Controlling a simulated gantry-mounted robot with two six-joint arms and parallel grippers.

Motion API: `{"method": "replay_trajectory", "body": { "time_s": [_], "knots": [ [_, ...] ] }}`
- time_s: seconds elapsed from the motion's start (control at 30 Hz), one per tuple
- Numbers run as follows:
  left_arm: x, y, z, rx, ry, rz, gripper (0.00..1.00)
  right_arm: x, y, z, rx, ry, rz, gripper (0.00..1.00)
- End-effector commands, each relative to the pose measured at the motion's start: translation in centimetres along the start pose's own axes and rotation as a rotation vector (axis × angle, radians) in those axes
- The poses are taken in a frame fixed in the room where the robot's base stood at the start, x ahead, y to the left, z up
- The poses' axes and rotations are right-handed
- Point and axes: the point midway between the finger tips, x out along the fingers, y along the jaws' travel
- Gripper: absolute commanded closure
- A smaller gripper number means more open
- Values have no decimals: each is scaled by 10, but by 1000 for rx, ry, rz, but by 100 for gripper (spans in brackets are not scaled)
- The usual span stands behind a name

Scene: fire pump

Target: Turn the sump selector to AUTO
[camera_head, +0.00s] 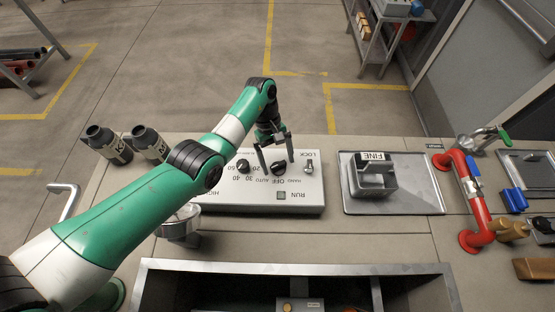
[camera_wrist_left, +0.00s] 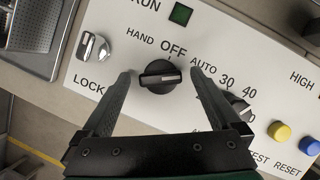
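The sump selector is a black knob (camera_head: 279,169) on a pale sloped control panel (camera_head: 305,200). In the left wrist view the knob (camera_wrist_left: 160,77) sits below the printed HAND, OFF and AUTO labels. Its light pointer line runs nearly level across the picture, with its bright end at the right, a little below AUTO. My left gripper (camera_head: 277,163) is over the panel, open, with one finger on each side of the knob. In the left wrist view the left gripper (camera_wrist_left: 162,78) shows gaps between both fingers and the knob. My right gripper is not in view.
A second black knob (camera_wrist_left: 240,108) with a number scale is close beside one finger. A LOCK key switch (camera_wrist_left: 93,47), yellow button (camera_wrist_left: 279,131) and blue button (camera_wrist_left: 309,145) share the panel. A grey block marked FINE (camera_head: 374,178) stands on a tray to the right.

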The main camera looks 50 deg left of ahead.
Motion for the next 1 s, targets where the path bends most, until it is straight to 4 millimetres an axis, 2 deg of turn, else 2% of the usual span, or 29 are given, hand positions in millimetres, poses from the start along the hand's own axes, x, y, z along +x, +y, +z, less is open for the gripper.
{"method": "replay_trajectory", "body": {
  "time_s": [0.27,0.37,0.8,1.0],
  "knots": [
    [-1,0,0,-2,1,1,3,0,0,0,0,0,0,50],
    [-9,0,0,-2,1,2,3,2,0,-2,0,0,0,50],
    [-102,0,0,-1,1,1,3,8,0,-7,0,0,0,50],
    [-116,0,0,-1,0,0,3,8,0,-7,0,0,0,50]
  ]
}}
